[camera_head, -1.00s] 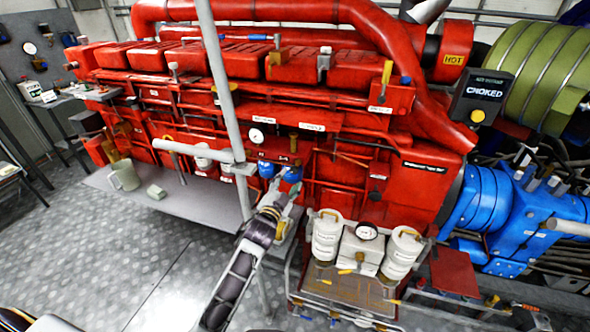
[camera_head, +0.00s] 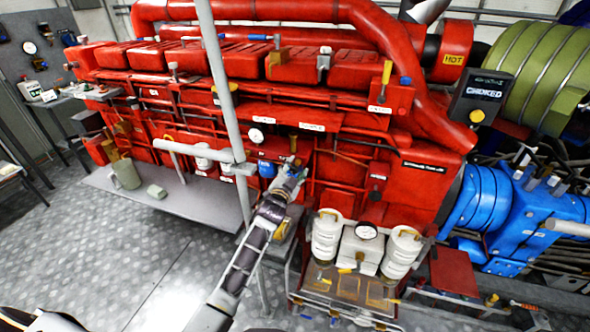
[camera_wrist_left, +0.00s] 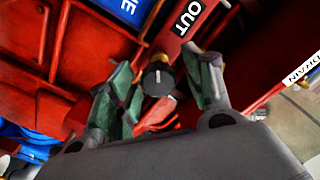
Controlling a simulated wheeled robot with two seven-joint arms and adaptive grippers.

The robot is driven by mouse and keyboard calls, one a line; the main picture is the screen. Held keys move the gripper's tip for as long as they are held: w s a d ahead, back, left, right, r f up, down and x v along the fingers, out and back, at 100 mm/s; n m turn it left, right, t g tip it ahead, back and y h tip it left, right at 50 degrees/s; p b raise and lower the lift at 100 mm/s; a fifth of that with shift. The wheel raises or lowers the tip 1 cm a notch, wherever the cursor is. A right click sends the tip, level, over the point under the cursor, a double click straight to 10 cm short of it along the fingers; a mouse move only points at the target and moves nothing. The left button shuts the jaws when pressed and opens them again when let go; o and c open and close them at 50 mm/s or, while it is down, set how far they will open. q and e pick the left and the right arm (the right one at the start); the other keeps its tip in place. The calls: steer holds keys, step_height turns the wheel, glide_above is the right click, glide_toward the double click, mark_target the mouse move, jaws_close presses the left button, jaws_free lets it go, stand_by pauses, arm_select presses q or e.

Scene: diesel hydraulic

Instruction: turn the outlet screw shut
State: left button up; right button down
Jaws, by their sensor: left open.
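The outlet screw shows in the left wrist view as a dark round knob (camera_wrist_left: 158,78) with a pale line across its face and a brass part behind it. It sits on red metal below a black label (camera_wrist_left: 188,17) reading "OUT". My left gripper (camera_wrist_left: 162,88) is open, with one finger on each side of the knob; I cannot tell whether either finger touches it. In the head view my left gripper (camera_head: 292,172) is at the red engine's front, right of a blue filter cup (camera_head: 267,168), and hides the screw. My right gripper is not in view.
A grey vertical post (camera_head: 222,90) stands just left of my left arm. Two white canisters (camera_head: 326,236) (camera_head: 402,252) and a gauge (camera_head: 366,230) stand on a cart to the right. A grey platform (camera_head: 190,200) lies along the engine's foot.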

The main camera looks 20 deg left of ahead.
arm_select(q)
steer(key=shift+w, duration=0.3)
steer(key=shift+c, duration=0.3)
steer(key=c, duration=1)
